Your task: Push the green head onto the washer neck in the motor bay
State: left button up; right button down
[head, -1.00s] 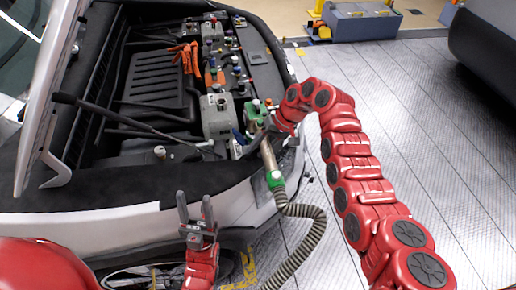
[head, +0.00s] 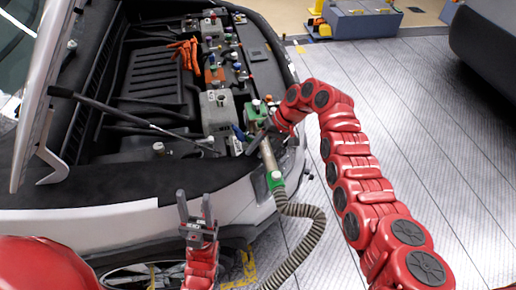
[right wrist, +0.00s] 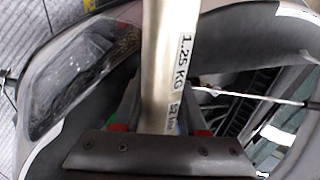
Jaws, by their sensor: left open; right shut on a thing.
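My right gripper (head: 262,136) reaches down over the front right of the open motor bay. It is shut on a pale metal filler tube (head: 268,157), which has a green collar (head: 275,180) at its lower end, where the hose joins. In the right wrist view the tube (right wrist: 168,60), printed "1.25 KG", stands between the fingers. A green part (head: 251,112) shows in the bay just beyond the gripper; I cannot tell whether it touches the tool. The washer neck cannot be made out for certain. My left gripper (head: 195,209) is open and empty in front of the bumper.
A ribbed hose (head: 310,235) hangs from the tube to the floor. A prop rod (head: 130,119) crosses the bay. Grey blocks (head: 217,110), coloured caps and orange cables (head: 186,52) crowd the bay.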

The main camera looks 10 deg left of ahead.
jog(key=shift+f+b, duration=0.35)
jog(key=shift+f, duration=0.25)
jog(key=shift+c, duration=1.8)
grip_release()
jog(key=b+v, duration=0.5)
jog(key=v, duration=1.2)
jog(key=shift+r, duration=0.2)
